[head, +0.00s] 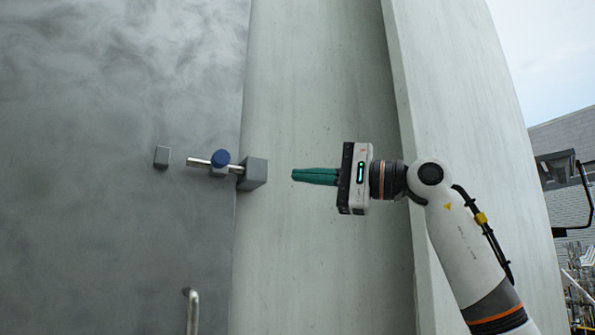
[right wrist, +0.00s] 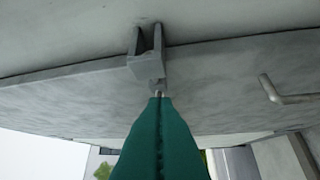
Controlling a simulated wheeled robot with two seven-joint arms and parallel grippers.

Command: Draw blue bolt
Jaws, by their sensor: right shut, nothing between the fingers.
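The bolt is a silver rod with a blue knob (head: 220,158), lying nearly level on the grey door in the head view. Its right end meets a grey block bracket (head: 254,174) at the door's edge. Its left end stops short of a small grey block (head: 162,156). My right gripper (head: 294,175), with green fingers, is shut and empty, to the right of the bracket and apart from the knob. In the right wrist view the fingers (right wrist: 160,98) point toward the bracket (right wrist: 148,62); the blue knob does not show there. My left gripper is out of view.
A bent metal handle (head: 193,310) is on the door below the bolt; it also shows in the right wrist view (right wrist: 285,96). A pale curved wall (head: 315,80) with a raised rib (head: 400,80) stands right of the door. The surface around my right gripper looks clear.

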